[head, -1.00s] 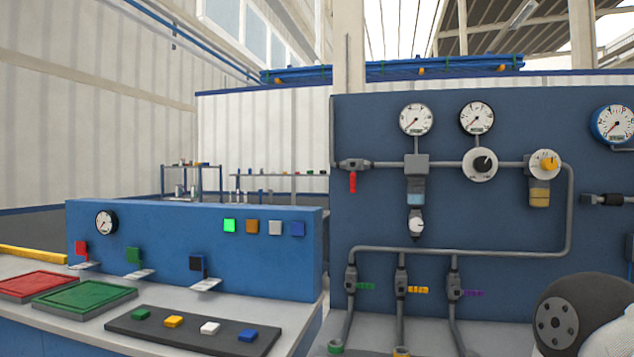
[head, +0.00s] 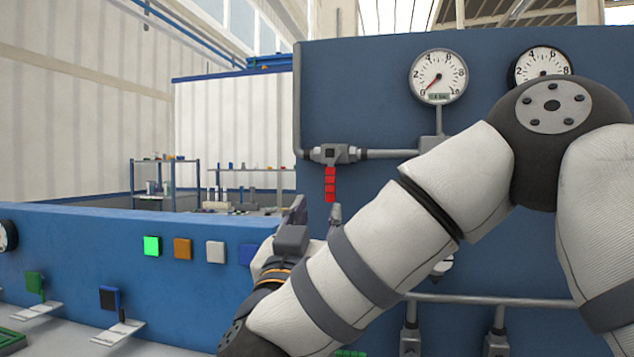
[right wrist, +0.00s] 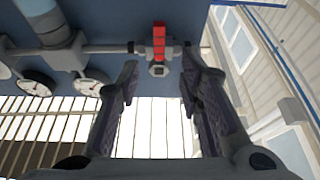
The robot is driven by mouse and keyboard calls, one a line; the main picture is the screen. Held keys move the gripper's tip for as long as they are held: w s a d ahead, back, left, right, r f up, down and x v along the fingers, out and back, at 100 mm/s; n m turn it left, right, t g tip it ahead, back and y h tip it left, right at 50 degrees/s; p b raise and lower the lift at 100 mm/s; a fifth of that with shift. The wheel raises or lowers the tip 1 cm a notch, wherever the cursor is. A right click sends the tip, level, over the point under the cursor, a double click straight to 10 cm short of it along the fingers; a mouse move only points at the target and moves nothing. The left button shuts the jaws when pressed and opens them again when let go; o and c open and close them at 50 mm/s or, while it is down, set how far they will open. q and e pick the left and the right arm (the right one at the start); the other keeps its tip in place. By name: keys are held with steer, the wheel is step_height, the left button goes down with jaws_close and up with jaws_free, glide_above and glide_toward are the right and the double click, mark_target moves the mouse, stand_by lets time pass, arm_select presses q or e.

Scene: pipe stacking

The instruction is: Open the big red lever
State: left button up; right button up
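The big red lever (head: 330,184) hangs straight down from a grey valve (head: 332,153) at the left end of the pipe on the blue panel. In the right wrist view the red lever (right wrist: 159,40) shows between and beyond the two fingers, with the valve body (right wrist: 157,62) by it. My right gripper (head: 316,212) is just below the lever in the head view, its fingers pointing up. In the right wrist view my right gripper (right wrist: 158,85) is open with nothing between its fingertips, apart from the lever. My left gripper is not in view.
A pressure gauge (head: 438,77) is up and right of the valve. A grey pipe (head: 390,154) runs right from the valve. A low blue console (head: 130,255) with coloured square buttons stands on the left. My right arm hides much of the panel's lower part.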

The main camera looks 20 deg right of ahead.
mark_target(330, 183)
steer(key=x, duration=1.1)
steer(key=shift+w+d+r, duration=0.1)
steer(key=shift+d+r, duration=0.05)
steer(key=shift+r, duration=0.25)
steer(key=shift+c, duration=0.4)
jaws_close()
